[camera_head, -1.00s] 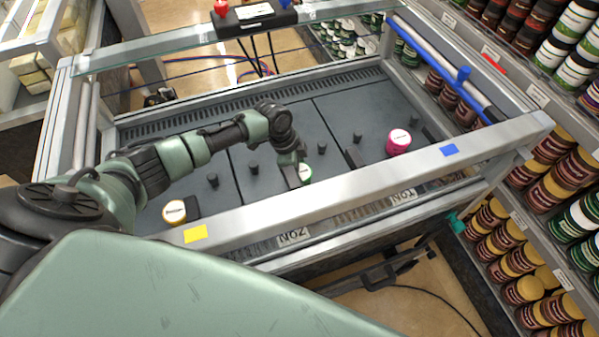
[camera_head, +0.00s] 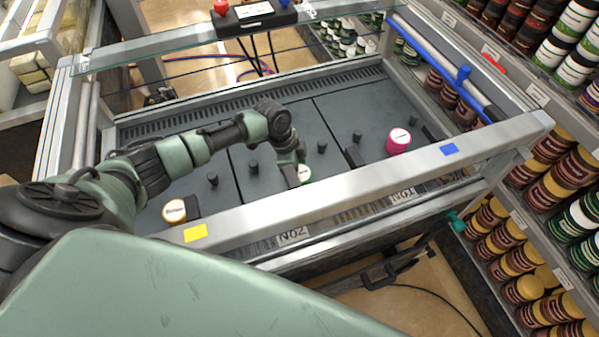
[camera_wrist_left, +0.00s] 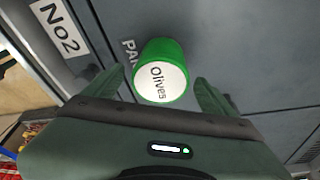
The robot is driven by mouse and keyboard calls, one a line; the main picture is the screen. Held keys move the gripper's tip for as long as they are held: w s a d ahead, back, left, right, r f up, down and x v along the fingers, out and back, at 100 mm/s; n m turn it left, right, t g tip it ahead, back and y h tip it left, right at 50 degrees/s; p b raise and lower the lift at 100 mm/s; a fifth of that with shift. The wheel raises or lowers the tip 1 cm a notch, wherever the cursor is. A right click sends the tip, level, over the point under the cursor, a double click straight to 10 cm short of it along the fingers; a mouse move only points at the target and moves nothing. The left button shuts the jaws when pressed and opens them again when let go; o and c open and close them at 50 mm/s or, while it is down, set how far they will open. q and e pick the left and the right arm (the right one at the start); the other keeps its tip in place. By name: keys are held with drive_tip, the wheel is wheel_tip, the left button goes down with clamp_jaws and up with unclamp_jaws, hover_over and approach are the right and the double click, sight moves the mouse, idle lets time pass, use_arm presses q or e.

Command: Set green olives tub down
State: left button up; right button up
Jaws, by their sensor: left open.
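The green olives tub (camera_wrist_left: 162,72) stands on the dark grey panel (camera_wrist_left: 240,40) in the left wrist view, its white lid reading "Olives". In the head view a small part of the tub (camera_head: 306,173) shows beside my left gripper (camera_head: 297,176), behind the front rail. My left gripper also shows in the left wrist view (camera_wrist_left: 166,98), with one green finger on each side of the tub and visible gaps between. It is open. My right gripper is not in view.
A pink tub (camera_head: 398,141) stands to the right on the panel and a yellow-sided tub (camera_head: 174,211) to the left. Several short black pegs (camera_head: 253,167) stick up from the panel. A metal front rail (camera_head: 330,190) borders it. Shelves of jars (camera_head: 560,160) stand at the right.

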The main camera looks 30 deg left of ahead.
use_arm(q)
drive_tip(key=v, duration=1.1)
drive_tip(key=shift+r+b, duration=0.3)
drive_tip(key=shift+b, duration=0.1)
drive_tip(key=shift+f, duration=0.1)
idle(0.6)
